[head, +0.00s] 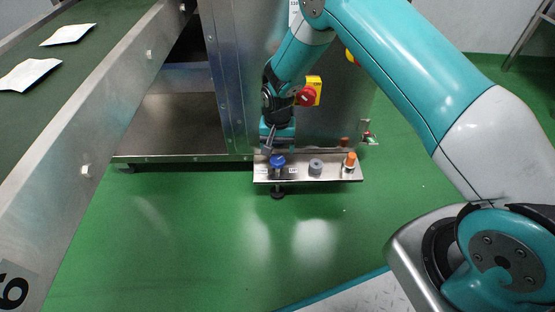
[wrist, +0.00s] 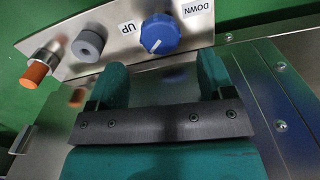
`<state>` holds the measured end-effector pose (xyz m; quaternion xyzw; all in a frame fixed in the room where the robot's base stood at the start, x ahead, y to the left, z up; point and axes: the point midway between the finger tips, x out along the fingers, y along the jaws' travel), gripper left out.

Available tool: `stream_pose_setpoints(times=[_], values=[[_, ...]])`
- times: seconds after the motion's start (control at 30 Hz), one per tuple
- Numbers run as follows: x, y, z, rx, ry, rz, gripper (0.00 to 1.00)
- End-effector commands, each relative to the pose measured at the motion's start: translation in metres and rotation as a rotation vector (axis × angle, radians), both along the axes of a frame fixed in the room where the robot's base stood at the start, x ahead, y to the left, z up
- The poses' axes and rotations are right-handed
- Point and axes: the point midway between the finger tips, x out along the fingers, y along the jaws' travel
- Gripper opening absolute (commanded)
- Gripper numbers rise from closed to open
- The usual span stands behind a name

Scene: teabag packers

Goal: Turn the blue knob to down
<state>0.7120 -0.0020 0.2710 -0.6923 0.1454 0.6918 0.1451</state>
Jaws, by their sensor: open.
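The blue knob (wrist: 160,33) sits on a steel panel (wrist: 125,50) between a label reading UP (wrist: 127,28) and one reading DOWN (wrist: 196,8). A short white mark shows on the knob's face, on the side nearer my gripper. My gripper (wrist: 158,75) is open and empty. Its two teal fingers point towards the panel, and the knob lies just beyond the fingertips, roughly centred between them. In the head view the blue knob (head: 277,161) is at the panel's left end, and my gripper (head: 270,143) is just behind and above it.
A grey knob (head: 315,167) and an orange button (head: 351,160) stand on the same panel to the right. A red emergency switch on a yellow box (head: 311,93) is on the steel cabinet behind. A conveyor (head: 100,105) with white packets runs at left. The green floor in front is clear.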

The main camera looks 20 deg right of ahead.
Motion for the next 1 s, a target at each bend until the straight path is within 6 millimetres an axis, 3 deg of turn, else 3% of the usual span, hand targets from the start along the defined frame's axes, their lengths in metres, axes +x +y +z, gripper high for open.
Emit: stream_pose_setpoints(times=[0.1,0.3,0.6,0.8,1.0], values=[[-0.001,0.0,-0.026,0.0,0.003,0.0,0.75],[0.0,0.0,-0.053,0.0,0.001,0.001,0.75],[0.0,0.0,-0.055,0.001,0.0,0.001,0.75],[0.0,0.0,-0.054,0.001,0.001,0.001,0.29],[0.0,0.0,-0.054,0.001,0.001,0.006,0.26]])
